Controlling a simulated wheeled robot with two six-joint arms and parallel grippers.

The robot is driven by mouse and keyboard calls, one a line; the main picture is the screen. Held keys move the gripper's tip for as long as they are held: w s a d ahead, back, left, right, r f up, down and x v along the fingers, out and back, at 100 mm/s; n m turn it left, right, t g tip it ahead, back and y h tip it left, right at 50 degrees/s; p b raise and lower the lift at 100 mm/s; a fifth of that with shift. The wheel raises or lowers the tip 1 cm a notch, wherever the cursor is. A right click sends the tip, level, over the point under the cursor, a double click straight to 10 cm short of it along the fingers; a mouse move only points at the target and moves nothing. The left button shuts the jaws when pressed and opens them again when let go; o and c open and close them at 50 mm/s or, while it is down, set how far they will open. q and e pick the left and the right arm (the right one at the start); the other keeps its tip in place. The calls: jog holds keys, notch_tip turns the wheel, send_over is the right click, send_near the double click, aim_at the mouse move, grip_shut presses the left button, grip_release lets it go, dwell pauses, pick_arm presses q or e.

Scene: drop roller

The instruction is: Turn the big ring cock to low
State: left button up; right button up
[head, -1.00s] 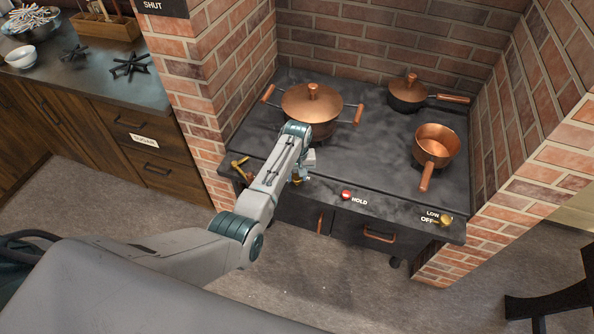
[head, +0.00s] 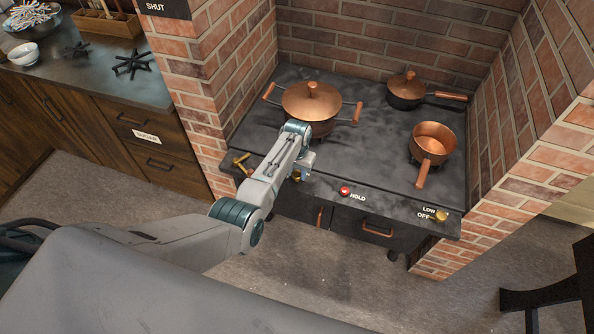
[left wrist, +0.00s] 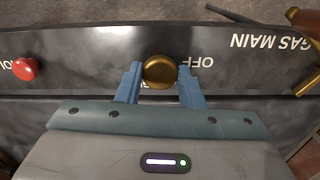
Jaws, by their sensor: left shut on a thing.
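A round brass knob (left wrist: 160,72), the cock at the stove's front edge, sits between the two blue fingers of my left gripper (left wrist: 160,82) in the left wrist view. The gripper is shut on it. The word OFF shows upside down just right of the knob; other lettering there is mostly hidden by the knob and gripper. In the head view my left gripper (head: 301,168) covers much of this knob, and a bit of brass (head: 296,177) shows below it. I cannot make out a pointer on the knob. My right gripper is not in view.
A red HOLD button (head: 345,191) and another brass knob (head: 441,215) marked LOW and OFF lie to the right. A brass gas main lever (head: 241,161) is to the left. A large lidded copper pot (head: 312,101) stands behind my gripper.

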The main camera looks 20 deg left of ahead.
aim_at(297, 174)
pick_arm(q)
jog(key=o, duration=1)
jog(key=shift+r, duration=0.1)
notch_tip(297, 174, up, 11)
jog(key=b, duration=0.1)
jog(key=shift+f, duration=0.2)
